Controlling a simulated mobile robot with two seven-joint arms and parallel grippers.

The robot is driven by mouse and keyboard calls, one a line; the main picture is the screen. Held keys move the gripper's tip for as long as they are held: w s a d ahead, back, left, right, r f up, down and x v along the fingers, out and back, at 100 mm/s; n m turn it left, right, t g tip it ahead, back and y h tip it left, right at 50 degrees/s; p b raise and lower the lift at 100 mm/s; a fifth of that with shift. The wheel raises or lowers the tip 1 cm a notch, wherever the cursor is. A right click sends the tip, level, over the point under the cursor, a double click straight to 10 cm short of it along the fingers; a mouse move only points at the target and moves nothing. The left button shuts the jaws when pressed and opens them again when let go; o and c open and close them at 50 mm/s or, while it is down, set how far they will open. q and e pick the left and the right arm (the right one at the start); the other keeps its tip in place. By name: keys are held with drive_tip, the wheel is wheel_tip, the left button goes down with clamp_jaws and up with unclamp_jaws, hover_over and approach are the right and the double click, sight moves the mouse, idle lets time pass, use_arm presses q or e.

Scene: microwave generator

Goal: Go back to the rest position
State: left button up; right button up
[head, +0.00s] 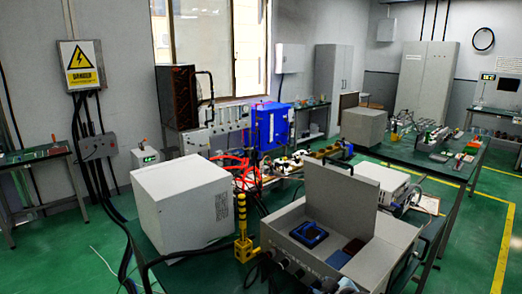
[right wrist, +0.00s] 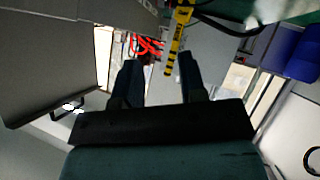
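My right gripper (right wrist: 158,60) shows in the right wrist view with its two dark fingers well apart and nothing between them. A yellow and black striped post (right wrist: 178,40) shows beyond the fingers. The same post (head: 242,222) stands near the middle of the head view. I cannot make out either gripper in the head view, and my left gripper shows in no view.
A grey box (head: 375,262) with a raised lid (head: 340,200) holds a blue-framed item (head: 308,234) and small dark blocks. A white box (head: 182,205) stands to its left. Red cables (head: 240,172) and a blue case (head: 271,125) lie behind. Green floor is open at right.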

drive_tip(key=s+f+m+p, duration=0.1)
drive_tip(key=s+f+m, duration=0.2)
drive_tip(key=s, duration=1.4)
drive_tip(key=s+d+f+m+h+p, duration=0.1)
drive_tip(key=s+f+m, duration=0.2)
drive_tip(key=s, duration=1.5)
wheel_tip(320, 180, down, 4)
drive_tip(key=shift+d+f, duration=0.1)
drive_tip(key=shift+d, duration=0.1)
